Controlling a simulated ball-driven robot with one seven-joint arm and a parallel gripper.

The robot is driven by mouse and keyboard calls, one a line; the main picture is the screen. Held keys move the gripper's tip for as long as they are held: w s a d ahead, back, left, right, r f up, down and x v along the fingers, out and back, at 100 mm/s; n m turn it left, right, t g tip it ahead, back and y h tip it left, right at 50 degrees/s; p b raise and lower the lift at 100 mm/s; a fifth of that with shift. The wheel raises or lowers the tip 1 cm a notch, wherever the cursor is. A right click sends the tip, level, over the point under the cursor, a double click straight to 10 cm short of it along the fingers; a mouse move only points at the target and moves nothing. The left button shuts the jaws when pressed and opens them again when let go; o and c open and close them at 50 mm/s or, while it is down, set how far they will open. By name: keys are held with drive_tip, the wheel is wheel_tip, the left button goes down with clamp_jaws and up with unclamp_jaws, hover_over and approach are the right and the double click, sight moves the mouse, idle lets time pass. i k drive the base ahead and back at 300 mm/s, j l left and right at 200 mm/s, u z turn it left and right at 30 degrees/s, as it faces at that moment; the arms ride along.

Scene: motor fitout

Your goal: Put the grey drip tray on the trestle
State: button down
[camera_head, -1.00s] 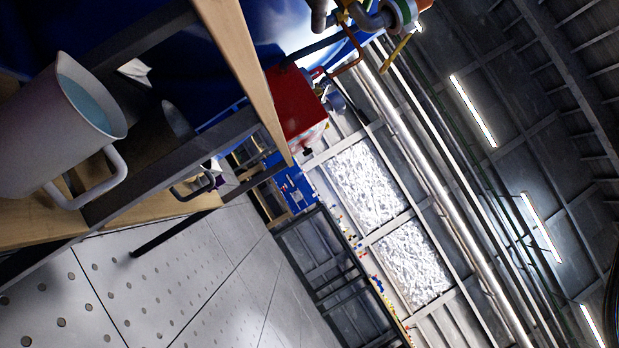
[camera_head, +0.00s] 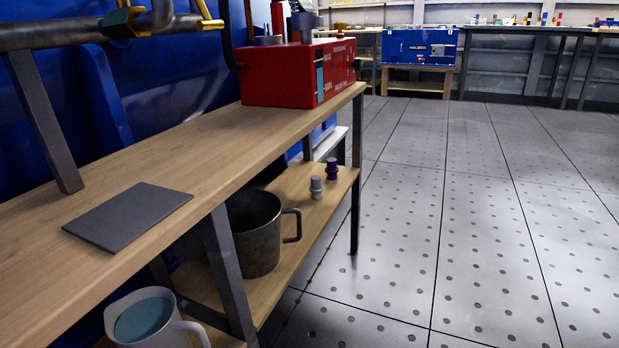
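A flat, dark grey rectangular piece (camera_head: 128,217) lies on the wooden top of a long bench (camera_head: 190,165) at the left. It looks like the grey drip tray, though I see no clear raised rim. A low wooden stand (camera_head: 416,87) far at the back carries a blue box; I cannot tell whether this stand or the bench is the trestle. My gripper is not in view, so its state and distance from the grey piece do not show.
A red box (camera_head: 298,75) stands at the bench's far end. Its lower shelf holds a dark pot (camera_head: 254,235), a light jug (camera_head: 148,322) and small grey and purple knobs. Pipework (camera_head: 75,34) on a metal post crosses the bench. The tiled floor (camera_head: 450,220) is clear at right.

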sight(272, 126)
drive_tip(key=i+l, duration=0.85)
drive_tip(key=i+l+u, duration=0.15)
drive_tip(key=i+l, duration=0.7)
drive_tip(key=l, duration=0.2)
